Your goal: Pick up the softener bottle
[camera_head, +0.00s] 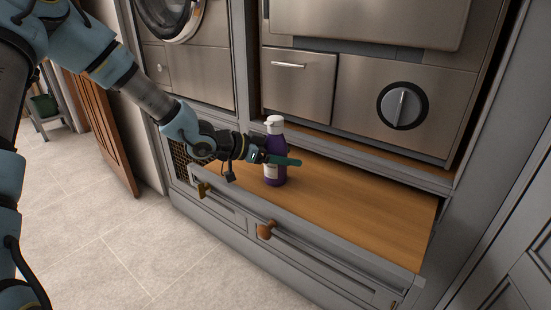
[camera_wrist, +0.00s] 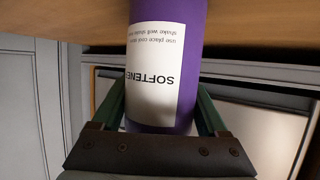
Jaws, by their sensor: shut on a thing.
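The softener bottle (camera_head: 274,173) is purple with a white cap and stands upright on the wooden bench top (camera_head: 345,210). My gripper (camera_head: 275,159) reaches in from the left and its green fingers are closed around the bottle's body. In the wrist view the purple bottle (camera_wrist: 192,60) appears upside down, with a white label reading "SOFTENE", the rest cut off by the curve. My gripper's fingers (camera_wrist: 160,108) lie on both sides of it. The bottle's base appears to be on the wood; I cannot tell if there is a gap.
Steel appliances with a round knob (camera_head: 403,105) stand behind the bench top. Drawers with a brown knob (camera_head: 266,229) are below its front edge. The bench top right of the bottle is clear. A wooden door (camera_head: 103,130) stands open at left.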

